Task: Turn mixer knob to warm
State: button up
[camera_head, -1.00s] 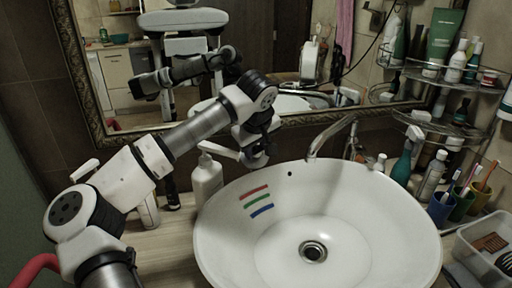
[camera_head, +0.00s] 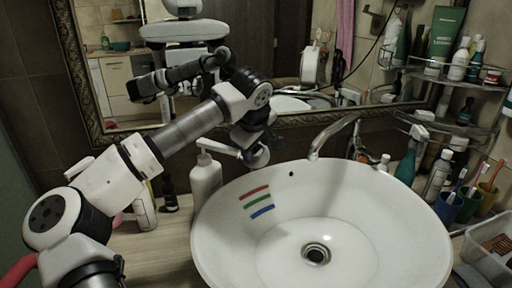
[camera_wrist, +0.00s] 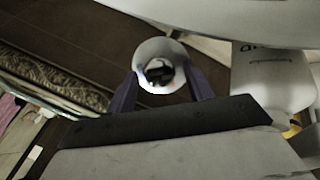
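The chrome mixer tap (camera_head: 337,131) stands behind the white basin (camera_head: 220,247), its spout reaching over the rim. I cannot make out its knob clearly in the head view. My gripper (camera_head: 252,152) hangs left of the tap, above the back left rim of the basin, near the soap bottle's pump. In the wrist view, two purple-grey fingers of my gripper (camera_wrist: 162,85) stand apart. A round white thing with a dark centre (camera_wrist: 158,52) shows between them. I cannot tell what it is or whether the fingers touch it.
A white pump bottle (camera_head: 205,184) stands left of the basin. Red, green and blue stripes (camera_head: 257,201) mark the basin wall. A mirror with an ornate frame (camera_head: 83,75) is behind. Wire shelves (camera_head: 455,128) with bottles and toothbrush cups (camera_head: 446,205) crowd the right side.

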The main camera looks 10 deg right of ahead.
jog(key=shift+o, duration=0.2)
jog(key=b+v, duration=0.1)
jog(key=v, duration=1.2)
jog(key=shift+s+r+b, duration=0.25)
jog(key=shift+r+b, duration=0.05)
jog(key=shift+b, duration=0.05)
jog(key=shift+a, duration=0.1)
